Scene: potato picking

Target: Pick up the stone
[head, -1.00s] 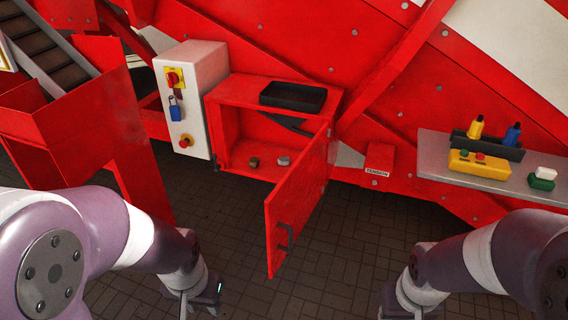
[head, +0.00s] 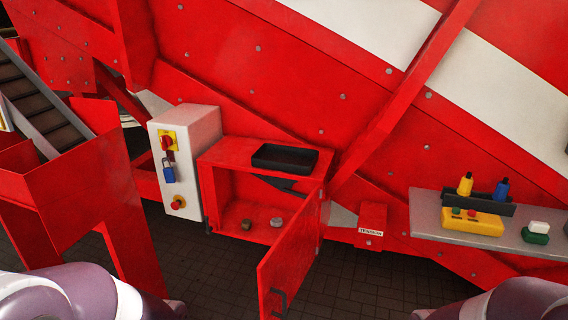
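Two small lumps lie on the floor of an open red cabinet (head: 222,192). The left one (head: 246,224) is brownish and the right one (head: 276,222) is greyer; the right one looks more like a stone, but they are too small to tell surely. The cabinet door (head: 292,255) stands open toward me on the right. Both my arms show only at the bottom edge of the head view, left and right. Both grippers are below the picture and out of view.
A black tray (head: 285,158) sits on top of the cabinet. A white control box (head: 185,160) with a blue padlock (head: 169,172) stands at its left. A grey shelf (head: 427,222) at the right holds a yellow control box (head: 472,222), bottles and a green-and-white block (head: 536,232).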

